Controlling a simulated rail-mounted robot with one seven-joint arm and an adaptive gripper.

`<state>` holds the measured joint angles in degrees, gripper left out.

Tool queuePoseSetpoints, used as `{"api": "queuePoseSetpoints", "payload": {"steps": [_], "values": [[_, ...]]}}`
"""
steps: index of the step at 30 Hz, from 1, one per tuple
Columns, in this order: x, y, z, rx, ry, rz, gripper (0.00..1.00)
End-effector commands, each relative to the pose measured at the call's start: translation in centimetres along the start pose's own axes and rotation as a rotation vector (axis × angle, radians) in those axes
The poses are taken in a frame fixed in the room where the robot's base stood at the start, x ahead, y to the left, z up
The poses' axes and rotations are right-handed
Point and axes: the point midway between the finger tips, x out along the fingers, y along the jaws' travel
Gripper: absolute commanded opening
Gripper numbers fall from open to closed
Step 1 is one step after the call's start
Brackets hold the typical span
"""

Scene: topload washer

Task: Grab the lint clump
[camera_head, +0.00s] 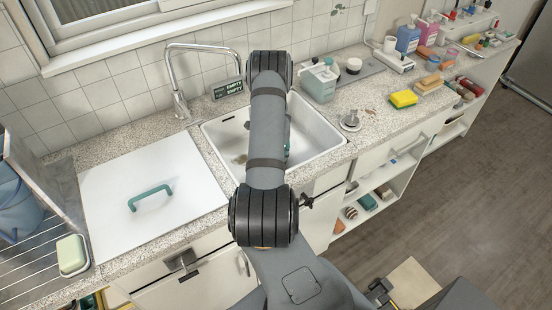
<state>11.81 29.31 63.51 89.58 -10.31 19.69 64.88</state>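I cannot make out a lint clump for certain. A small brownish patch (240,158) shows on the floor of the white sink (220,137), just left of my arm; it is too small to tell whether it is lint or the drain. My arm rises from the bottom of the picture and crosses in front of the sink, hiding the middle of the basin. My gripper cannot be made out; the arm's end seems to be behind its own links. A small teal bit shows at the arm's right edge, over the sink.
A white lid (110,218) with a teal handle (150,196) lies left of the sink. A tall faucet (174,80) stands behind it. A dispenser bottle (320,80), a yellow sponge (404,99) and several bottles crowd the right counter. A soap dish (72,255) sits at the left.

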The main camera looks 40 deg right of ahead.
Motion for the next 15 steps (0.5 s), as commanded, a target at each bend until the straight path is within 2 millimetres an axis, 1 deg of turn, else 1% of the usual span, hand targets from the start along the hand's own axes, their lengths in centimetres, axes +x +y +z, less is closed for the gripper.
{"api": "queuePoseSetpoints", "payload": {"steps": [1, 9, 14, 15], "values": [[0.63, 0.32, 0.13, -0.003, -0.002, 0.005, 0.37], [1.01, 0.54, 0.14, -0.003, -0.003, 0.008, 0.38], [1.05, 0.59, 0.08, -0.002, -0.003, 0.008, 0.30], [1.06, 0.59, 0.06, -0.002, -0.003, 0.008, 0.27]]}}
